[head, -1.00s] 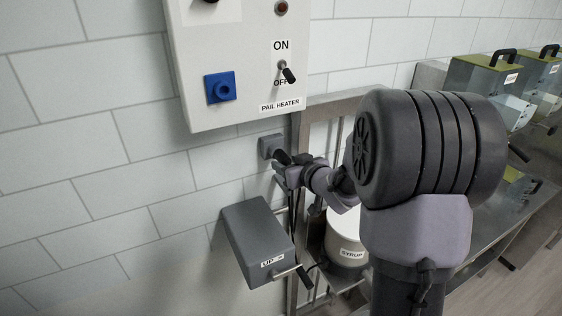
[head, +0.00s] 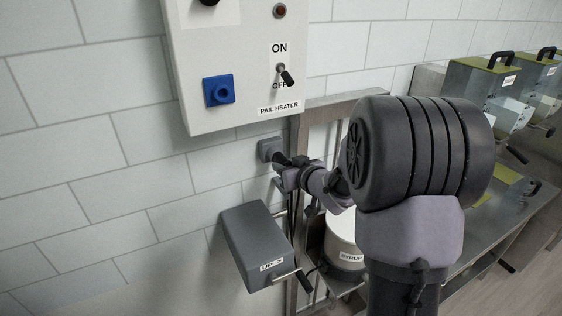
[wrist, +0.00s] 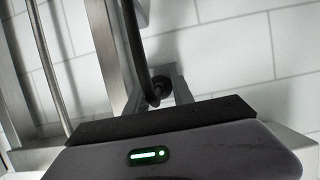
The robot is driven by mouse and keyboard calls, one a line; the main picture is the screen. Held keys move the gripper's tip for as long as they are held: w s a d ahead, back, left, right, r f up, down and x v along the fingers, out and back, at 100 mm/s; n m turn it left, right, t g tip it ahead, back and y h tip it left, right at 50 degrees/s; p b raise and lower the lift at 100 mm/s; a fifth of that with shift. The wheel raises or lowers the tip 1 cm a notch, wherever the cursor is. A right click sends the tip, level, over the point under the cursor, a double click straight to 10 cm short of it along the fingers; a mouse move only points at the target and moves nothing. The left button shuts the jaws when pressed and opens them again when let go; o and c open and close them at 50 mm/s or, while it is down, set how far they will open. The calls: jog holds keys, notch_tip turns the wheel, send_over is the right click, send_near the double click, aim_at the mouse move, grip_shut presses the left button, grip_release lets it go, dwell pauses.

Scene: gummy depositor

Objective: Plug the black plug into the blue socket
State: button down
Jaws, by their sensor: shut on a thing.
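The blue socket (head: 219,90) is on the front of the grey-white control box, at its lower left. The black plug (head: 284,159) is at the grey wall socket (head: 270,149), below the box; I cannot tell whether it is still seated in it. My gripper (head: 284,168) is shut on the black plug, below and to the right of the blue socket. In the wrist view the plug (wrist: 160,84) shows as a dark round body between the fingers, with its black cable (wrist: 136,45) looping beside it. The fingers are partly hidden by the gripper body.
The control box (head: 245,120) carries an ON/OFF toggle (head: 286,75) right of the blue socket. A grey lever box (head: 255,240) sits below the wall socket. A syrup pail (head: 345,240) stands in the metal frame (head: 300,130). Tiled wall is clear on the left.

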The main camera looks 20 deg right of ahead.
jog(key=shift+s, duration=1.65)
jog(key=s, duration=0.5)
jog(key=shift+d+b, duration=0.15)
jog(key=shift+b, duration=0.25)
jog(key=c, duration=1.8)
grip_release()
grip_shut()
